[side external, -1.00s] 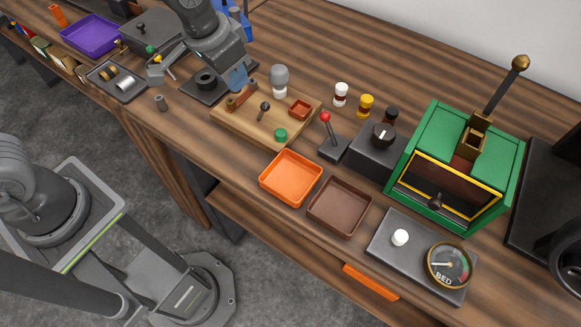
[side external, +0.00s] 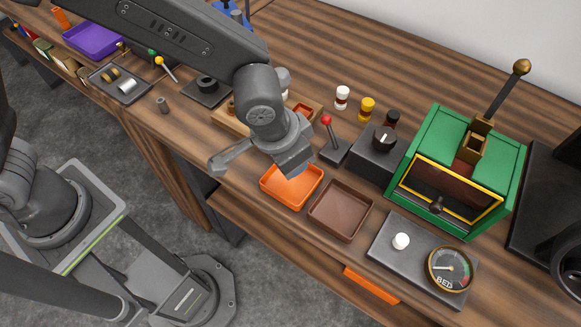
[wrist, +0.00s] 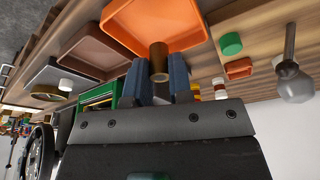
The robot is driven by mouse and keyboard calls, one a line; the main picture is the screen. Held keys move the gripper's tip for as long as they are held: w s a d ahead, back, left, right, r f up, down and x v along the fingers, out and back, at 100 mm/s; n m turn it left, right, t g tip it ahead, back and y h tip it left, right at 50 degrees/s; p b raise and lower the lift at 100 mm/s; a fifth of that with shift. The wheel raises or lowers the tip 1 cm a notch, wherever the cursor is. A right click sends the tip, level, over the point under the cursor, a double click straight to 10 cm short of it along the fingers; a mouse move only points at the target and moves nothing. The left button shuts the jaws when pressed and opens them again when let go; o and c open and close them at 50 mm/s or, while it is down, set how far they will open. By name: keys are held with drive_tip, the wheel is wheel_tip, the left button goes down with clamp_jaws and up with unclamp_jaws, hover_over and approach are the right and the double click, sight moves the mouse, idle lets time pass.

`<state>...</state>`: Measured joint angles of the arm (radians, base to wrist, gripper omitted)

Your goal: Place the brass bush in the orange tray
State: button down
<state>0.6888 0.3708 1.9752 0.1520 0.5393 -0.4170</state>
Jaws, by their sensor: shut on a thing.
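The brass bush (wrist: 159,62) is a short brass-coloured cylinder between the blue fingers of my gripper (wrist: 158,70) in the wrist view. My gripper is shut on it. The orange tray (wrist: 130,38) is a shallow square tray just beyond the bush in the wrist view. In the side view my gripper (side external: 291,168) is above the back part of the orange tray (side external: 288,200); the bush is hidden there behind the arm. The height of the bush above the tray floor is hard to tell.
A brown tray (side external: 341,210) sits right beside the orange one. A red-knobbed lever (side external: 328,135) and a dark dial box (side external: 375,153) stand behind. A wooden board (side external: 228,118) is partly hidden by my arm. A green machine (side external: 455,170) stands to the right.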

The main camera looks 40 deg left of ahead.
drive_tip(key=shift+f, duration=1.8)
drive_tip(key=shift+f, duration=0.15)
drive_tip(key=c, duration=1)
unclamp_jaws()
drive_tip(key=v, duration=1.2)
drive_tip(key=shift+r, duration=0.25)
drive_tip(key=a+r+n+t, duration=0.15)
drive_tip(key=a+r, duration=0.45)
drive_tip(key=a, duration=0.7)
drive_tip(key=s+a+n, duration=0.1)
drive_tip(key=s+a, duration=0.1)
drive_tip(key=a, duration=0.1)
drive_tip(key=s+a+r+n, duration=0.1)
drive_tip(key=s+a, duration=0.2)
drive_tip(key=a, duration=0.1)
drive_tip(key=s+a+n+t+y, duration=0.1)
drive_tip(key=s+a, duration=0.1)
drive_tip(key=a, duration=0.2)
drive_tip(key=shift+s+r, duration=0.3)
drive_tip(key=shift+r, duration=0.1)
